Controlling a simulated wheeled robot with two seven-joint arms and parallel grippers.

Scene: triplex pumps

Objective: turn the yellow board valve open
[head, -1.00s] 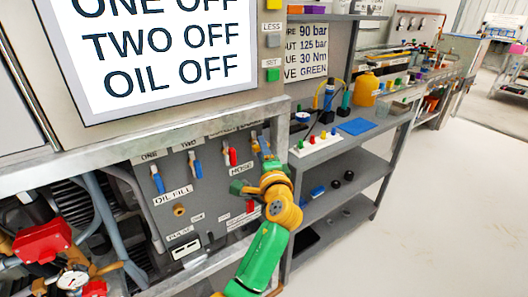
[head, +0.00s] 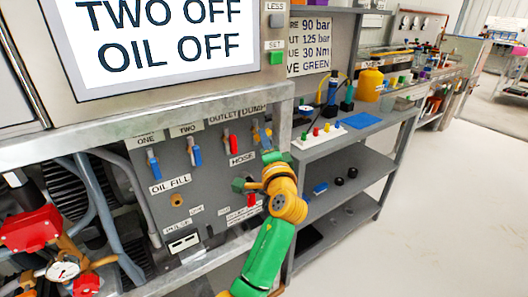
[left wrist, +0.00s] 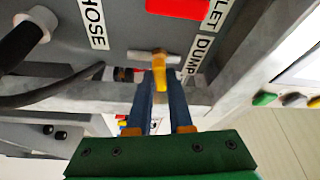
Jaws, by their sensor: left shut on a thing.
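The yellow valve handle (left wrist: 160,75) under the DUMP label sits at the top right of the grey valve board (head: 205,210). In the left wrist view it hangs from its pale stem between the blue fingers of my left gripper (left wrist: 162,108). The gripper is shut on the handle. In the head view the left gripper (head: 262,140) reaches up to this valve from below and mostly hides the handle. The right gripper is in neither current view.
Two blue levers, ONE (head: 152,163) and TWO (head: 194,152), and a red OUTLET lever (head: 233,144) hang left of the gripper. A black hose (left wrist: 60,90) passes below the board. A grey shelf bench (head: 350,150) with tools stands close on the right.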

